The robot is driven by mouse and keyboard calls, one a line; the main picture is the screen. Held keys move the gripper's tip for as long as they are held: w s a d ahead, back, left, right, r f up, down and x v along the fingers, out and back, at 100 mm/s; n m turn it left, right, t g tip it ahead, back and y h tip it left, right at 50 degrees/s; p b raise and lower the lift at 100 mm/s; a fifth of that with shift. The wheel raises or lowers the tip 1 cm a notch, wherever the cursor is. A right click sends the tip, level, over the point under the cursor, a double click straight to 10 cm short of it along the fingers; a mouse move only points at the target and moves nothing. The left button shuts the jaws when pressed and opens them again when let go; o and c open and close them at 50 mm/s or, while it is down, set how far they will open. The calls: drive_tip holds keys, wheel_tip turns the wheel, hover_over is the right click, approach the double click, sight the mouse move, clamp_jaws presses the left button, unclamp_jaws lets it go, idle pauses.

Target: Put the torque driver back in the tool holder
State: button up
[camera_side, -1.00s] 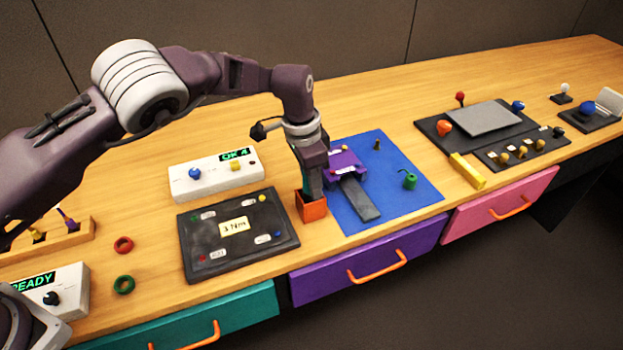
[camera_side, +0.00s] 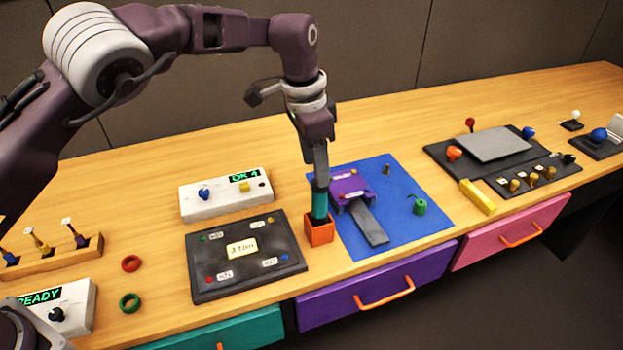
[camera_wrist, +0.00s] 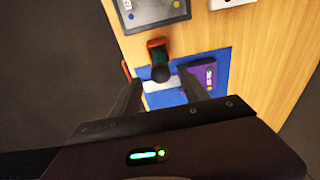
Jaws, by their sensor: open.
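The torque driver (camera_side: 320,206) has a teal grip and stands roughly upright in the orange tool holder (camera_side: 320,235), its lower part hidden inside. In the wrist view the driver (camera_wrist: 160,66) shows its dark round end towards the camera, with the orange holder (camera_wrist: 156,43) behind it. My gripper (camera_side: 320,184) is above the holder at the top of the driver. In the wrist view the gripper's two fingers (camera_wrist: 164,88) are apart, one on each side of the driver's end, with gaps visible.
The dark panel (camera_side: 205,286) lies just left of the holder. The blue mat (camera_side: 405,235) with a purple fixture (camera_side: 352,186) lies just right. A white box reading "OK 4" (camera_side: 222,203) stands behind the panel. The bench's front edge, with drawers below, is close to the holder.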

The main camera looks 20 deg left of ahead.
drive_tip(key=shift+a+r, duration=0.25)
drive_tip(key=shift+r, duration=0.3)
drive_tip(key=s+a+r+n+t+h, duration=0.1)
drive_tip(key=s+a+r+n, duration=0.2)
drive_tip(key=s+a+r, duration=0.4)
drive_tip(key=s+a+r+n+t, duration=0.1)
drive_tip(key=s+a+r+n, duration=0.1)
drive_tip(key=s+a+r, duration=0.5)
drive_tip(key=s+a+f+n+t+y, duration=0.1)
drive_tip(key=s+a+n, duration=0.1)
drive_tip(key=s, duration=0.8)
drive_tip(key=s+a+n+t+y, duration=0.1)
drive_tip(key=s+a+n, duration=0.1)
drive_tip(key=s, duration=0.9)
drive_tip(key=shift+s+a+f+t, duration=0.25)
drive_tip(key=shift+a+f+t, duration=0.1)
drive_tip(key=shift+a, duration=0.25)
drive_tip(key=shift+c, duration=0.2)
